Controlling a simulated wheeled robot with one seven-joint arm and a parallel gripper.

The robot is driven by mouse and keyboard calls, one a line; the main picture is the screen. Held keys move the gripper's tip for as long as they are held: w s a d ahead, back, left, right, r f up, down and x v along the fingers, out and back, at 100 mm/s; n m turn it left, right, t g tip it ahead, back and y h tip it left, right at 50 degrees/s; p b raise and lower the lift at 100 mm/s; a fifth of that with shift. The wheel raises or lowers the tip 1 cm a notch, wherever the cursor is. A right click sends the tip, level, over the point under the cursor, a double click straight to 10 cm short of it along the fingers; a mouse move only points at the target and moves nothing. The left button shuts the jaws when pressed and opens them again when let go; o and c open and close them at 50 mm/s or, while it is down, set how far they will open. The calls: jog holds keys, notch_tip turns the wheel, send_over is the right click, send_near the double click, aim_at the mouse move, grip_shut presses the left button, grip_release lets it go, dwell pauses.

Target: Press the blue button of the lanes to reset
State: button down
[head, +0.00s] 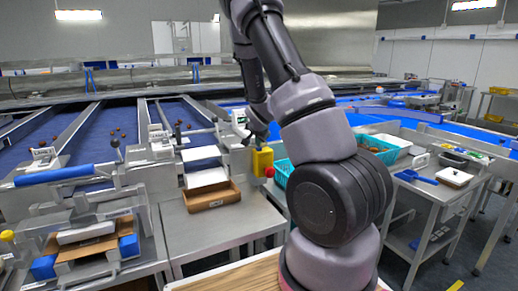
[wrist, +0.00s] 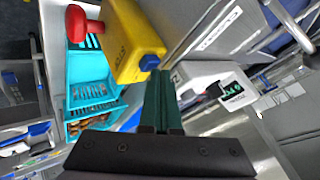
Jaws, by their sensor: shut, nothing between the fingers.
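The yellow control box (head: 263,162) stands on the steel frame just left of my arm in the head view. It also shows in the wrist view (wrist: 122,40), tilted, with a blue button (wrist: 149,62) on its near end and a red mushroom button (wrist: 86,26) on its far side. My gripper (wrist: 161,74) is shut and empty. Its dark green fingertips appear right beside the blue button; I cannot tell whether they touch it. In the head view my gripper (head: 257,138) is above the yellow box, small and partly hidden by my arm, and I cannot make out the blue button there.
A white device with a green-lit display (wrist: 232,90) sits right of the fingers. A turquoise crate (wrist: 74,85) is beyond the box. A cardboard tray (head: 212,199) stands left of the box, and a steel cart (head: 440,190) stands at right. Blue sorting lanes (head: 120,128) lie behind.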

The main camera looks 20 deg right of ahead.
jog(key=shift+r, duration=0.7)
jog(key=shift+r, duration=2.55)
jog(key=s+a+r+n+y, duration=0.1)
jog(key=s+a+r+n, duration=0.2)
jog(key=s, duration=0.9)
jog(key=s+a+r+n+g+y, duration=0.1)
jog(key=s+a+r+n+y, duration=0.1)
jog(key=s+a+r, duration=0.6)
jog(key=s+a+r+n+y, duration=0.2)
jog(key=s+a+r+n, duration=0.2)
jog(key=s+r, duration=0.5)
jog(key=s+a, duration=0.2)
jog(key=s, duration=0.5)
jog(key=shift+a+r, duration=0.35)
